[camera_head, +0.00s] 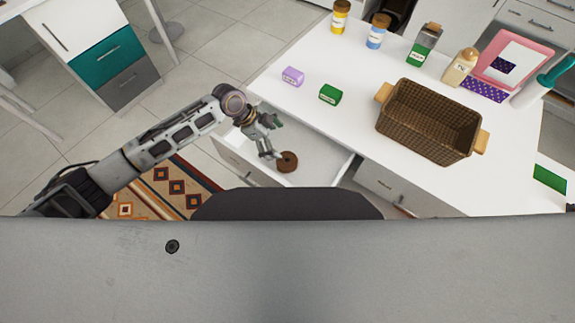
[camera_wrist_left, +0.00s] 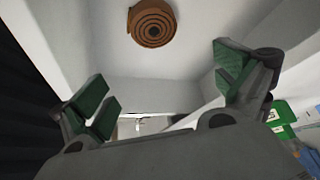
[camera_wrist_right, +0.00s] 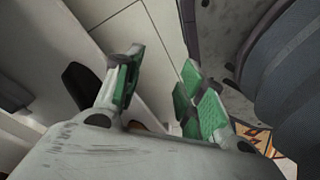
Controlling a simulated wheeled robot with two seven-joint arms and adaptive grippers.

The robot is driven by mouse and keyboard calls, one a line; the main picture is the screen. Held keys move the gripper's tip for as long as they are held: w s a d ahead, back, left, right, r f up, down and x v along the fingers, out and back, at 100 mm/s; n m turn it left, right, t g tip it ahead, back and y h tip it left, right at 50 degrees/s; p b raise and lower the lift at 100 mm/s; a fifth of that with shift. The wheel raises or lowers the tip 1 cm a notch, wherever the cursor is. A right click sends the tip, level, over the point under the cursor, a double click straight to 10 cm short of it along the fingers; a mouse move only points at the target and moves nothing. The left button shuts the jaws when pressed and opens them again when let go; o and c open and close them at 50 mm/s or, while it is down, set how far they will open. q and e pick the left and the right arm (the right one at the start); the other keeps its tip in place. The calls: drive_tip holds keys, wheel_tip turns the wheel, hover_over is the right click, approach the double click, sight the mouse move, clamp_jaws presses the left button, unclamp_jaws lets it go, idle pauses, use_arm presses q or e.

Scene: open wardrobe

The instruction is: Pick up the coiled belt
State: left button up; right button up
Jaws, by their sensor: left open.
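The coiled belt (camera_head: 287,162) is a brown spiral roll lying in the open white drawer (camera_head: 318,170). In the left wrist view the belt (camera_wrist_left: 153,22) shows at the top, ahead of the fingers and apart from them. My left gripper (camera_head: 272,138) is at the drawer, just beside and above the belt. Its green-padded fingers (camera_wrist_left: 165,90) are spread wide with nothing between them. My right gripper (camera_wrist_right: 163,85) shows only in its own wrist view. Its fingers are apart and empty, over a pale surface and away from the belt.
On the white counter (camera_head: 345,125) stand a wicker basket (camera_head: 428,120), a purple box (camera_head: 293,76), a green box (camera_head: 330,94) and several bottles and jars. The drawer walls surround the belt. A patterned rug (camera_head: 165,190) lies on the tiled floor at left.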

use_arm(q)
drive_tip(key=b, duration=0.5)
approach(286, 160)
drive_tip(key=shift+d+f, duration=0.5)
drive_tip(key=shift+d, duration=0.2)
drive_tip(key=shift+f+b, duration=0.65)
drive_tip(key=shift+f, duration=0.1)
use_arm(e)
drive_tip(key=shift+w+a+f, duration=0.1)
drive_tip(key=shift+w+a, duration=0.05)
drive_tip(key=shift+w, duration=0.7)
drive_tip(key=shift+w+a+f, duration=0.1)
drive_tip(key=shift+w+a, duration=0.1)
drive_tip(key=shift+w, duration=0.7)
drive_tip(key=shift+w+a+f, duration=0.1)
drive_tip(key=shift+w+a, duration=0.05)
drive_tip(key=shift+w, duration=0.7)
use_arm(q)
drive_tip(key=shift+d+f, duration=0.1)
use_arm(e)
drive_tip(key=shift+r, duration=0.1)
use_arm(q)
drive_tip(key=shift+x, duration=1)
use_arm(e)
drive_tip(key=shift+w+a+r, duration=0.3)
drive_tip(key=shift+w+r, duration=0.05)
drive_tip(key=shift+r, duration=0.15)
